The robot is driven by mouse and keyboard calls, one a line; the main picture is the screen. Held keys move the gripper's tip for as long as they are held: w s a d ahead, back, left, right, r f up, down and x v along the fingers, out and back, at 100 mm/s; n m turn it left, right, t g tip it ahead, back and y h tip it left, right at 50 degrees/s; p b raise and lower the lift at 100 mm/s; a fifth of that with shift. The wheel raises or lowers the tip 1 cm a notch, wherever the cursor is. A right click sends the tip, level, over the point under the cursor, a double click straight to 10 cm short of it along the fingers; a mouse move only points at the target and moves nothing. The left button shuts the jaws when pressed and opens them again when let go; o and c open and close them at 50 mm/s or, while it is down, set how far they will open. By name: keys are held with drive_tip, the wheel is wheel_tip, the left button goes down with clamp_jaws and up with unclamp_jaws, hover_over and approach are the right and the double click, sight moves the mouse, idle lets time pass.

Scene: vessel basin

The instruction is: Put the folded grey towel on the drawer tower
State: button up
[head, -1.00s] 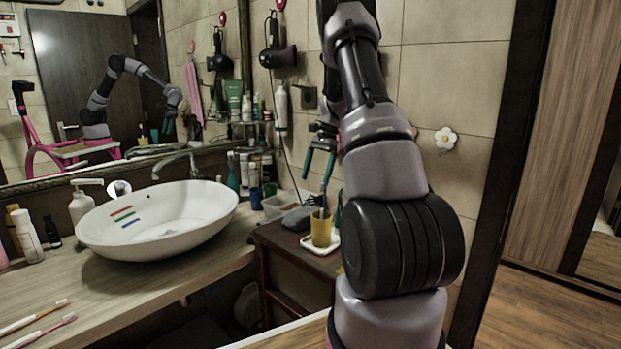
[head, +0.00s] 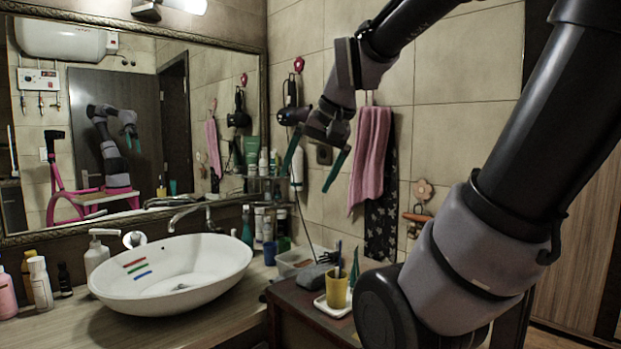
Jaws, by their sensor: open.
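My gripper (head: 305,181) is open, its two teal fingers pointing down with nothing between them. In the picture it hangs in the air above the drawer tower, in front of the tiled wall. The drawer tower (head: 287,296) is a dark reddish-brown cabinet beside the counter; my arm hides its right part. A low dark grey bundle (head: 312,277) lies on its top, towards the back left; I cannot tell whether it is the folded grey towel. No other folded grey towel shows.
A yellow cup (head: 337,291) holding brushes stands on a white tray (head: 325,309) on the tower. Left of it are a clear box (head: 290,264), bottles and a white basin (head: 175,270). A pink towel (head: 370,160) and dark patterned cloth (head: 381,225) hang on the wall.

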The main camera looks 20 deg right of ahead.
drive_tip(key=shift+n+t, duration=0.5)
drive_tip(key=shift+t, duration=0.2)
drive_tip(key=s, duration=0.2)
drive_tip(key=s+a, duration=0.1)
drive_tip(key=s, duration=0.1)
drive_tip(key=shift+a+f, duration=0.1)
drive_tip(key=shift+f, duration=0.1)
drive_tip(key=shift+w, duration=0.1)
